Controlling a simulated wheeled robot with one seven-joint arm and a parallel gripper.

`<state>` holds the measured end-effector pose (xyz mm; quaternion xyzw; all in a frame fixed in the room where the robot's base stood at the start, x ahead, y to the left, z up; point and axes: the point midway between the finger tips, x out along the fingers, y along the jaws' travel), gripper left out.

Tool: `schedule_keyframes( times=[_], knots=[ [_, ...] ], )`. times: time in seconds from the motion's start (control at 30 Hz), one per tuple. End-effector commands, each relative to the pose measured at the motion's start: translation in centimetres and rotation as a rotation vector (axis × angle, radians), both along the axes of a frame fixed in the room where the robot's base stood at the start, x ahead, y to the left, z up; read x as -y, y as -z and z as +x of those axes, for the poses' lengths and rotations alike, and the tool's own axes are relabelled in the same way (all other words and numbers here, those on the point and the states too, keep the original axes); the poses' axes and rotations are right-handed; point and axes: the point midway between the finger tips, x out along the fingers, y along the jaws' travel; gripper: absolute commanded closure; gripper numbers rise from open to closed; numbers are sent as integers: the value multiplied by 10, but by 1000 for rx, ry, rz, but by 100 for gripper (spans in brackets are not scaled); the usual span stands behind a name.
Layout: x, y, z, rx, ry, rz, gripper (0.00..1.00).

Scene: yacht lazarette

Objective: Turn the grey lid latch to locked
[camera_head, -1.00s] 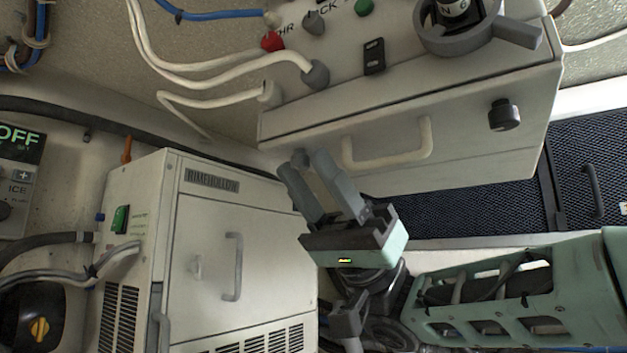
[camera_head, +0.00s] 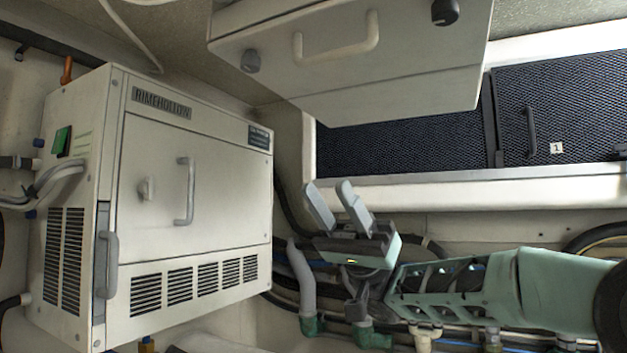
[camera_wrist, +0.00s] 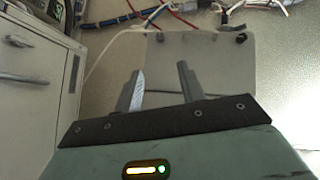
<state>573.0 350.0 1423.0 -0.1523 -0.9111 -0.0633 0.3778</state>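A small grey knob (camera_head: 251,61), which looks like the lid latch, sits at the left of the front face of the upper white box (camera_head: 410,65). Its locked or unlocked marking cannot be read. My gripper (camera_head: 328,190) is below and to the right of that knob, apart from it, fingers pointing up and left. The two grey fingers are spread with nothing between them. In the wrist view, my gripper (camera_wrist: 160,76) is open before the box front (camera_wrist: 205,65), with one dark knob (camera_wrist: 160,37) at its upper left and another at its upper right.
A white cabinet (camera_head: 225,150) labelled RIMEHOLLOW, with a handle and a small pale knob (camera_head: 147,188), stands at the left. The upper box has a pale handle (camera_head: 337,45) and a black knob (camera_head: 445,12). Hoses (camera_head: 303,275) run low behind my arm.

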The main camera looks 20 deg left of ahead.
Motion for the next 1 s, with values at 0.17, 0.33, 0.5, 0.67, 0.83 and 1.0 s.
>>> schedule_keyframes(
  times=[0.17,0.33,0.5,0.67,0.83,1.0],
  knots=[
    [3,7,7,1,1,0,61],
    [3,7,7,1,1,0,61],
    [3,7,7,0,1,1,61],
    [1,5,7,-4,9,-1,61],
    [-22,-13,13,-95,198,-42,61],
    [-61,-18,38,-231,613,-210,61]
  ],
)
